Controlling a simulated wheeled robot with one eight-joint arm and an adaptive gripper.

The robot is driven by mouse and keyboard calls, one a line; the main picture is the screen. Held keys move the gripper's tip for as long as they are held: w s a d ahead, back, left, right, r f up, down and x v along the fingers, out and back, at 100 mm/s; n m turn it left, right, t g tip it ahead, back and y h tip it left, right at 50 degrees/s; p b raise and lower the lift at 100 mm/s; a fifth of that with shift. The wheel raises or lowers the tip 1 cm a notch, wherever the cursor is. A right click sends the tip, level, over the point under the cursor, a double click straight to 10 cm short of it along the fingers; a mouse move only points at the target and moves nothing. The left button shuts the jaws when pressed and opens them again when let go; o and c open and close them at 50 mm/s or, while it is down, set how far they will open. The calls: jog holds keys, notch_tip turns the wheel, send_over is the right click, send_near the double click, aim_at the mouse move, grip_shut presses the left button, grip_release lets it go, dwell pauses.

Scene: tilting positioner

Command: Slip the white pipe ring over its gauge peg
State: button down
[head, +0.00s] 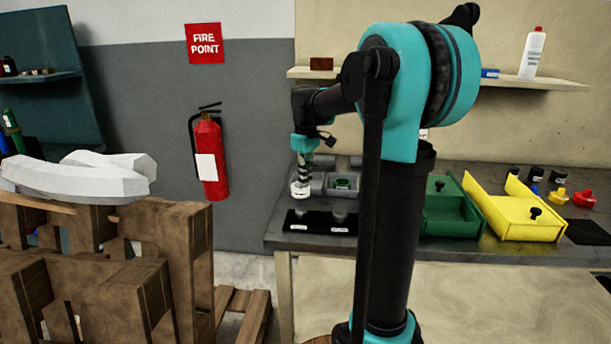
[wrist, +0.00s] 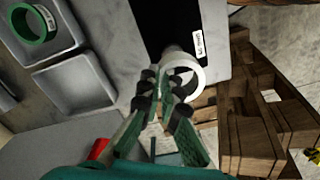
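The white pipe ring (head: 300,190) is held at the tips of my gripper (head: 303,172), above the left end of the black gauge board (head: 318,224). In the wrist view, the fingertips (wrist: 163,88) close on one side of the white ring (wrist: 196,86), whose opening faces the camera. A grey peg (wrist: 172,52) shows right beside the ring's rim; the ring is not seen around it, and the height gap cannot be told. In the head view, another grey peg (head: 340,216) stands at the board's right part. Two white labels mark the board's front.
To the right are a green bin (head: 440,216) and a yellow tray (head: 520,222). Wooden pallets (head: 150,240) stand left of the bench, apart from it.

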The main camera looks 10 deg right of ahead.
jog(key=shift+f, duration=3.6)
jog(key=shift+s+f, duration=0.1)
jog(key=shift+f, duration=0.1)
jog(key=shift+f, duration=0.1)
jog(key=c, duration=1.6)
grip_release()
jog(key=shift+f, duration=0.1)
jog(key=shift+c, duration=0.2)
notch_tip(320, 180, up, 12)
jog(key=shift+d+r, duration=0.1)
